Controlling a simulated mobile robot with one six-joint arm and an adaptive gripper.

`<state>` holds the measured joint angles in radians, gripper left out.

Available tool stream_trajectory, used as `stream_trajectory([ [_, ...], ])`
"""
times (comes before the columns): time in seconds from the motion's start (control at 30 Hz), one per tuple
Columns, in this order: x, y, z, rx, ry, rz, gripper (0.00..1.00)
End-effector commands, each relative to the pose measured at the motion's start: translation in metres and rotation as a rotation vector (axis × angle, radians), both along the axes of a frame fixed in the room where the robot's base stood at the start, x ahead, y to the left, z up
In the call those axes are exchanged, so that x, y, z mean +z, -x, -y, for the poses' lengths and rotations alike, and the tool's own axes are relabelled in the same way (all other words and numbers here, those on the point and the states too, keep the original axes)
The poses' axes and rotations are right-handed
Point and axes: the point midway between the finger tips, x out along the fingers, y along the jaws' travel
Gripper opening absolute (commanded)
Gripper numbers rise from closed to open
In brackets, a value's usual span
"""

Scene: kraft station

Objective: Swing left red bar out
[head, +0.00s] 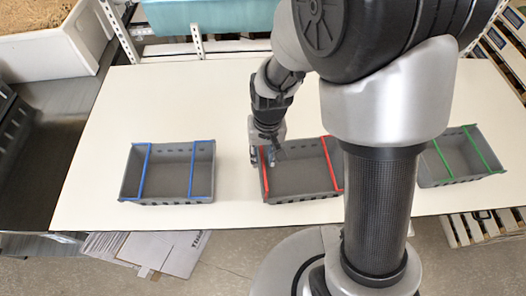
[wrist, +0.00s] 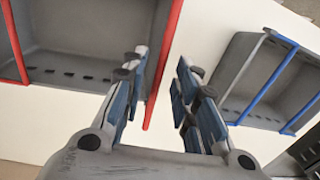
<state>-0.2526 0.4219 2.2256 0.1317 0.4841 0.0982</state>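A grey crate with two red bars (head: 300,190) stands mid-table in the head view; its wall also shows in the wrist view (wrist: 80,45). The left red bar (head: 265,180) lies along the crate's left end. In the wrist view this bar (wrist: 165,55) runs between my fingers as seen from the camera. The right red bar (head: 331,164) crosses near the other end and shows at the far left of the wrist view (wrist: 14,45). My gripper (head: 266,153) is open over the left end; its fingers (wrist: 161,65) are apart. Whether they touch the bar I cannot tell.
A grey crate with blue bars (head: 168,198) stands to the left, another with green bars (head: 460,160) to the right. The white table (head: 90,190) is clear between the blue and red crates. My arm hides part of the table to the right.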

Motion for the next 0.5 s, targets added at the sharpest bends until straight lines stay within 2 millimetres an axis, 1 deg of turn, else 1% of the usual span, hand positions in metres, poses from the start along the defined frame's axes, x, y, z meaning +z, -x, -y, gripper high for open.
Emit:
stream_trajectory([
  [0.2, -0.0001, 0.0001, -0.0001, 0.0, 0.0, 0.0, 0.28],
  [0.5, 0.0, 0.0, 0.0, 0.0, 0.0, 0.0, 0.07],
])
